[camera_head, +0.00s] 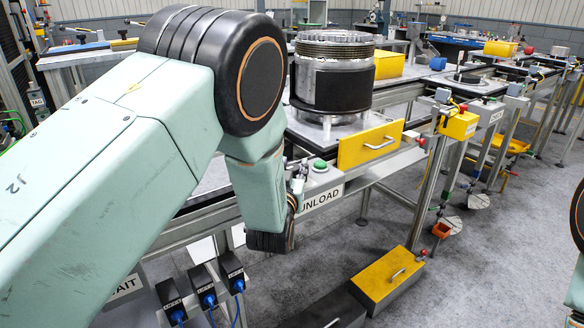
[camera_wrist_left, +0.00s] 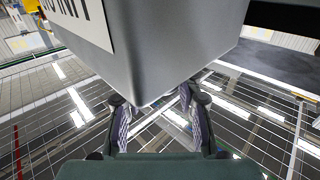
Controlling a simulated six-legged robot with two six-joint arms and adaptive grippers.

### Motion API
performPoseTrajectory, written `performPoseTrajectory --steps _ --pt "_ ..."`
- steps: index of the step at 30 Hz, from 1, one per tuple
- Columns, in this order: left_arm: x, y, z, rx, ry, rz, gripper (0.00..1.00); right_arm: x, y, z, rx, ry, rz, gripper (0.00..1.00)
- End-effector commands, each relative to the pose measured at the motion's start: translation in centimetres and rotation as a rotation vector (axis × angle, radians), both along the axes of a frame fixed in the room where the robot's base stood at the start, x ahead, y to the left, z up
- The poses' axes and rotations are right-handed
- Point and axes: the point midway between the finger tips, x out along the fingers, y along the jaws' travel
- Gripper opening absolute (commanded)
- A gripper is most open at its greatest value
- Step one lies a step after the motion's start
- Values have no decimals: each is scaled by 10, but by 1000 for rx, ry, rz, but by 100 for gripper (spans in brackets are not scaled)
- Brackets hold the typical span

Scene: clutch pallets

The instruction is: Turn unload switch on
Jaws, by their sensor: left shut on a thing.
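The unload switch box (camera_head: 318,178) is grey, with a green button (camera_head: 320,165) on top and an UNLOAD label (camera_head: 322,198) on its front. It sits on the front rail of the pallet station. My left gripper (camera_head: 297,184) is at the left end of this box, partly hidden by my wrist. In the left wrist view, the fingers (camera_wrist_left: 153,94) stand at the lower corner of the grey box (camera_wrist_left: 165,50), shut on the switch there. The switch's own shape and its position are hidden. My right gripper is out of view.
A large metal clutch drum (camera_head: 332,80) stands on the pallet behind the switch box. Below are a yellow-topped box (camera_head: 388,279) and several black switch boxes (camera_head: 203,287).

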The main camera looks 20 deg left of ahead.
Motion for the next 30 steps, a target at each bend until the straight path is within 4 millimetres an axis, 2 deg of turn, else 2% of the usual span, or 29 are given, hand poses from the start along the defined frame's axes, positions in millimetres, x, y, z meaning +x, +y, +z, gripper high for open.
performPoseTrajectory --steps 1,7,17,30 --pt "0 1 0 -1 0 4 18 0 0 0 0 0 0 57" --pt "0 1 0 -1 0 4 2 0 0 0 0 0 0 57" --pt "0 3 0 -2 0 -45 2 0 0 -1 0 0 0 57" --pt "0 5 0 -4 -2 -342 2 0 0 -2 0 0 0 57"
